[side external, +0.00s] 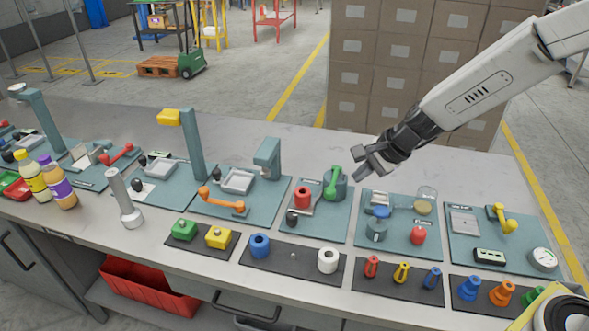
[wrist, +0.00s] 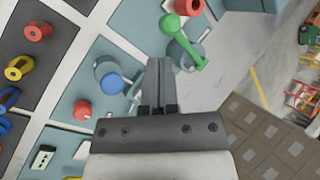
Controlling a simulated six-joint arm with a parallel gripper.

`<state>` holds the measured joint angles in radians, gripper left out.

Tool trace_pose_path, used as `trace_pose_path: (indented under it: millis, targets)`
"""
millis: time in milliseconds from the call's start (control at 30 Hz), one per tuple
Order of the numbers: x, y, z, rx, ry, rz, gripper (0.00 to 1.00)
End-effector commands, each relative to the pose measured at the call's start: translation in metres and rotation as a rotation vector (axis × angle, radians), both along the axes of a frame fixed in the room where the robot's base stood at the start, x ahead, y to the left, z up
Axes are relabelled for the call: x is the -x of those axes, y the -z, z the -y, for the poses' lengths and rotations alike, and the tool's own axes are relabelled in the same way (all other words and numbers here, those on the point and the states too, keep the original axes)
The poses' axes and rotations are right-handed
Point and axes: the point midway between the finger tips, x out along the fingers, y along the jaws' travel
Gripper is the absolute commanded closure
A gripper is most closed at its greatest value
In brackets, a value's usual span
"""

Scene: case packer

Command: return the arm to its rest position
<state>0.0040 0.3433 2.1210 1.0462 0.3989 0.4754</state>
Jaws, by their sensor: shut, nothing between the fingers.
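My gripper (side external: 368,163) is at the end of my white arm, which reaches in from the upper right in the side view. It is above the back part of the bench, a little right of the green-handled round fixture (side external: 336,186). In the wrist view my gripper (wrist: 158,64) has its fingers together with nothing between them. The green handle (wrist: 184,38) shows beyond the fingertips, apart from them.
The bench (side external: 270,126) carries several teal panels with fixtures. A teal post with a yellow top (side external: 170,117) and a shorter post (side external: 267,158) stand left of my gripper. Stacked cartons (side external: 375,75) stand behind the bench. A glass jar (side external: 426,200) stands below right.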

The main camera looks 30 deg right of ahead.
Motion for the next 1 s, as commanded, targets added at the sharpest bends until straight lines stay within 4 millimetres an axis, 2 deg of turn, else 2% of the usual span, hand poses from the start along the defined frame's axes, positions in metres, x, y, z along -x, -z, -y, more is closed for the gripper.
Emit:
trace_pose_path:
  millis: [200,600,800,1000]
  targets:
    - [0.047,0.005,0.012,0.220,-0.313,0.020,1.00]
    - [0.126,0.013,0.040,0.582,-0.918,0.048,1.00]
    - [0.153,0.016,0.052,0.707,-1.167,0.057,1.00]
    - [0.164,0.017,0.057,0.760,-1.278,0.061,1.00]
